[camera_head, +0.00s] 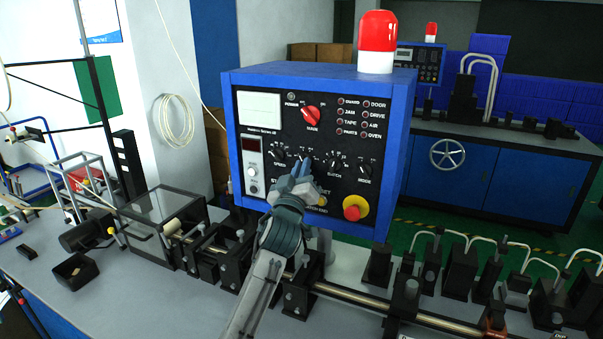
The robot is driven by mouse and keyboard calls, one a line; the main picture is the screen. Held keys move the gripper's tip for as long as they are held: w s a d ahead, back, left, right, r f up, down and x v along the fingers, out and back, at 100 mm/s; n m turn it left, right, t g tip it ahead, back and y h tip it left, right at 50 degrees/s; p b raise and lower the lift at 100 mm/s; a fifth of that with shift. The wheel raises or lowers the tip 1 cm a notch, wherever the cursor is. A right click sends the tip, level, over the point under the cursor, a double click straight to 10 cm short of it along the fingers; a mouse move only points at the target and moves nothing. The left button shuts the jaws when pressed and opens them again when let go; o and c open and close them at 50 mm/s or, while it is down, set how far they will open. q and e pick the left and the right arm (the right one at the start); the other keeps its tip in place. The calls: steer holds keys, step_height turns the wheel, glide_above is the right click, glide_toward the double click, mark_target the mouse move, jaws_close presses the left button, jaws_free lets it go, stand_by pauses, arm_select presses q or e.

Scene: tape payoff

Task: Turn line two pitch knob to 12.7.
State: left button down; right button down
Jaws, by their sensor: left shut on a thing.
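A blue control box (397,150) with a black front panel (243,130) stands in the middle of the view. My left gripper (301,172) reaches up from below and is shut on the knob between speed and clutch, which fits the pitch knob. The gripper hides most of that knob and its label, so I cannot read its setting. My right gripper is out of view.
A red main switch (309,115) sits above the knobs, and a red stop button (355,207) on yellow lies to the lower right. A red beacon (377,45) tops the box. Machine parts and a long shaft (440,321) crowd the bench below.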

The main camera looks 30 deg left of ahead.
arm_select(q)
steer(key=shift+d+r+n+g+y+b, duration=0.15)
steer(key=shift+n+g+y+b, duration=0.4)
steer(key=shift+n+b, duration=1.05)
steer(key=shift+d+r+n+g+y+b, duration=0.1)
steer(key=shift+n+g+y+b, duration=0.45)
steer(key=shift+n+b, duration=1.05)
steer(key=shift+d+r+n+g+y+b, duration=0.15)
steer(key=shift+n+g+y+b, duration=0.35)
steer(key=shift+n+b, duration=1.05)
steer(key=shift+a+n+p, duration=0.1)
steer(key=shift+n+p, duration=0.2)
steer(key=shift+n, duration=0.25)
steer(key=c, duration=1.5)
jaws_free()
steer(key=shift+a, duration=0.1)
steer(key=shift+f, duration=0.15)
steer(key=b+v, duration=0.3)
steer(key=v, duration=0.7)
steer(key=shift+s+d+b, duration=0.25)
steer(key=shift+s+b, duration=0.05)
steer(key=shift+b, duration=0.1)
